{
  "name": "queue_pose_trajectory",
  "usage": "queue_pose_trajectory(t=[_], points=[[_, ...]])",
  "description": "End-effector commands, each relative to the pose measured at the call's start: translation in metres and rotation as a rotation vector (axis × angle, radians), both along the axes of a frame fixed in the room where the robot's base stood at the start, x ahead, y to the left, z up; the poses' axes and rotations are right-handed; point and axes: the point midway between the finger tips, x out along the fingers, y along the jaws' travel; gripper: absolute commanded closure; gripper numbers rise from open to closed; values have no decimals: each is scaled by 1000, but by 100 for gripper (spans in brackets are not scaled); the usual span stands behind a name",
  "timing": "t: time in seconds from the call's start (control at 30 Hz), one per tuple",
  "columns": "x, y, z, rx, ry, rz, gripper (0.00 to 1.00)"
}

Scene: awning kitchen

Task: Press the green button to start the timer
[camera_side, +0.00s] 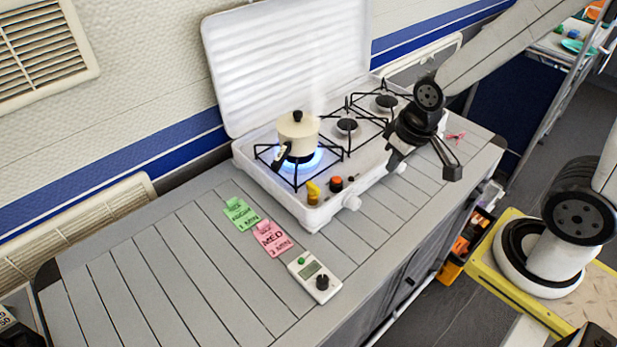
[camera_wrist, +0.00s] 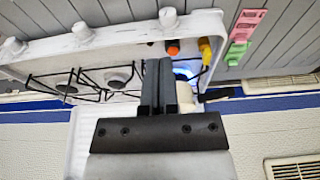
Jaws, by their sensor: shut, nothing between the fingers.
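The timer (camera_side: 308,286) is a small white box lying on the slatted grey counter, in front of the stove at its near left corner. It has a grey display (camera_side: 311,269), a black knob (camera_side: 322,283) and a small green button (camera_side: 302,261) on top. The timer is not in the wrist view. In the wrist view my gripper's fingers (camera_wrist: 158,66) are together and empty.
A cream pot (camera_side: 297,137) stands on the lit left burner of the white stove (camera_side: 312,213), whose lid is raised. Green (camera_side: 240,213) and pink (camera_side: 271,238) notes lie left of the timer. Yellow (camera_side: 313,191) and orange (camera_side: 336,183) items are on the stove's front. The counter's left is clear.

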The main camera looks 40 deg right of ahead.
Motion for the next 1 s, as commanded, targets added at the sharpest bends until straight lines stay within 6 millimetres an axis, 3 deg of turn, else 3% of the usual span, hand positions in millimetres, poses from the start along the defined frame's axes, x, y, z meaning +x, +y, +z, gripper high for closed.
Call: queue_pose_trajectory(t=[0.17,0.37,0.7,1.0], points=[[4,8,-2,16,-15,-11,100],[17,33,-8,67,-67,-54,100],[41,100,-26,208,-202,-212,100],[48,153,-41,312,-323,-377,100]])
